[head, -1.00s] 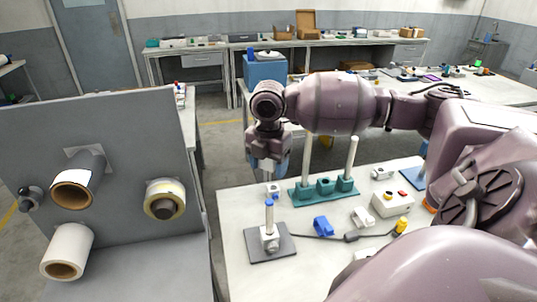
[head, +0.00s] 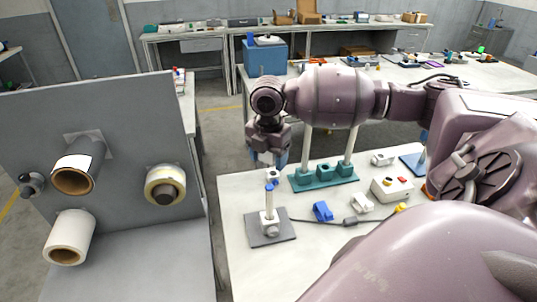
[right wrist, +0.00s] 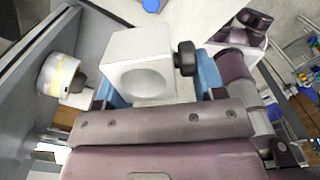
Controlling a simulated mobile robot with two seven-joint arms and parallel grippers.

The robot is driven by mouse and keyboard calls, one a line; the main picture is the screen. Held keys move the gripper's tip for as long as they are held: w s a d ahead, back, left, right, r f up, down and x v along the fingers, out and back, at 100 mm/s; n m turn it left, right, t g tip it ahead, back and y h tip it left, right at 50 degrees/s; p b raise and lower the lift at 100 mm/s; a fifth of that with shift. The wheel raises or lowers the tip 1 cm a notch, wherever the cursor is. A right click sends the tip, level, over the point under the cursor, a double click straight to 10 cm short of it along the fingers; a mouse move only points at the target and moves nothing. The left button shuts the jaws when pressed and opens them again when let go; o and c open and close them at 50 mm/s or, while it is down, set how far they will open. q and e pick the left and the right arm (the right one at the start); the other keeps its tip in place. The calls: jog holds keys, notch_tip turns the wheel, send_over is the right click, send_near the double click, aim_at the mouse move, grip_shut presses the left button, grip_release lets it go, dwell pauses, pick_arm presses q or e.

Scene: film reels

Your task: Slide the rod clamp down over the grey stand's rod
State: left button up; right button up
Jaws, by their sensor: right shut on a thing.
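The rod clamp is a white block with a round hole and a black side knob, filling the top middle of the right wrist view (right wrist: 143,66). In the head view it shows small and pale under my right gripper (head: 268,158), whose blue fingers are shut on it. The grey stand (head: 262,238) is a flat dark grey plate with an upright pale rod (head: 269,200) with a blue tip. A white block sits low around the rod. The clamp appears just above or behind the tip; exact alignment cannot be told. My left gripper is out of view.
A teal base (head: 312,184) with two tall rods stands behind the stand. A blue clip (head: 322,211), a cable and a white button box (head: 392,188) lie to the right. A grey panel (head: 120,120) with reels stands at left.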

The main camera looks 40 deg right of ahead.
jog(key=shift+f, duration=2.15)
jog(key=shift+f, duration=0.15)
jog(key=shift+f, duration=2.35)
jog(key=shift+f+b, duration=0.1)
jog(key=shift+b, duration=0.2)
jog(key=shift+f+b, duration=0.4)
jog(key=shift+f, duration=2)
jog(key=shift+f, duration=0.1)
jog(key=shift+s+f+b, duration=0.1)
jog(key=shift+f+b, duration=0.2)
jog(key=shift+f, duration=0.7)
jog(key=shift+f, duration=0.1)
